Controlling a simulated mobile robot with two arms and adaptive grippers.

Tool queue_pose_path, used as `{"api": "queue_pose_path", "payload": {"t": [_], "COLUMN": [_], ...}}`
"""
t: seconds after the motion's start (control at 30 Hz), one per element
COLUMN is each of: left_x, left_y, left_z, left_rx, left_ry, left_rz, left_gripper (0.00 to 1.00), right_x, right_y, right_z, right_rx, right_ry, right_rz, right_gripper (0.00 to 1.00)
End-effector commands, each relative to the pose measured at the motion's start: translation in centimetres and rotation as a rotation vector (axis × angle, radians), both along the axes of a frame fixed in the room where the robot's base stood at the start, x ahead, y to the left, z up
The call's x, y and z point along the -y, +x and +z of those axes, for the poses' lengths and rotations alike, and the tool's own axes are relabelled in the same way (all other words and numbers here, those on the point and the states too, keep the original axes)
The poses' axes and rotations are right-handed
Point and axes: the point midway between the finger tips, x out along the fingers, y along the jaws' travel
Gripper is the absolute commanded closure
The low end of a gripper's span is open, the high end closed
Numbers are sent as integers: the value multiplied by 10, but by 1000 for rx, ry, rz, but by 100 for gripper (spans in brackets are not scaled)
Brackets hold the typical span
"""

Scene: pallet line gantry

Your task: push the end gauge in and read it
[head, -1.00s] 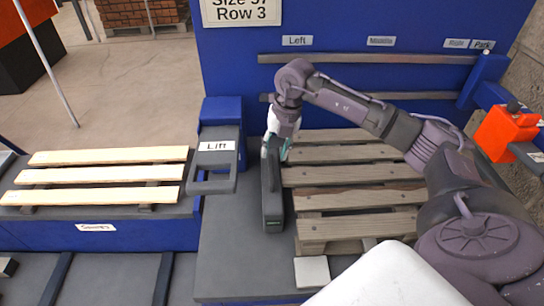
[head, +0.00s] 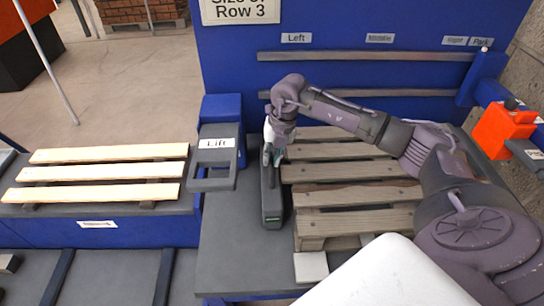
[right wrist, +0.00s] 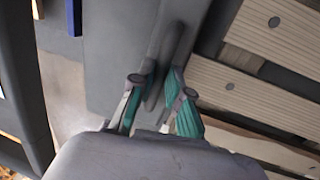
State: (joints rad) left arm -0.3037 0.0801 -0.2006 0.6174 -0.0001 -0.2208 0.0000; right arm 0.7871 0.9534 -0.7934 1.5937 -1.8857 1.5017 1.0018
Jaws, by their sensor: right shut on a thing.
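The end gauge (head: 271,205) is a long dark grey block standing on the grey deck, along the left end of the weathered wooden pallet (head: 350,195). It stands close to the board ends; whether it touches them I cannot tell. My right gripper (head: 269,156) reaches down over its far part. In the right wrist view, the green-sided fingers of the gripper (right wrist: 160,98) are shut on the gauge's thin dark upright grip (right wrist: 165,65). Any reading on the gauge is too small to make out. My left gripper is not in view.
A handle marked Lift (head: 213,160) stands just left of the gauge. A lighter pallet (head: 95,173) lies further left. The blue back panel carries grey rails (head: 370,56) and position labels. An orange box (head: 500,130) is at the right.

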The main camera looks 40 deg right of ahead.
Motion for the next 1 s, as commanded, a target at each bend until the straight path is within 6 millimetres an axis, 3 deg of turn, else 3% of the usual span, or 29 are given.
{"api": "queue_pose_path", "payload": {"t": [0.5,0.53,0.67,1.0], "left_x": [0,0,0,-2], "left_y": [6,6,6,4], "left_z": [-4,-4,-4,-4], "left_rx": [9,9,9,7], "left_ry": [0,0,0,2], "left_rz": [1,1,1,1], "left_gripper": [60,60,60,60], "right_x": [-6,-6,-6,-5], "right_y": [4,4,4,4], "right_z": [0,0,0,2], "right_rx": [0,1,1,1], "right_ry": [0,0,0,-1], "right_rz": [-1,-1,-1,0], "right_gripper": [100,82,61,59]}}
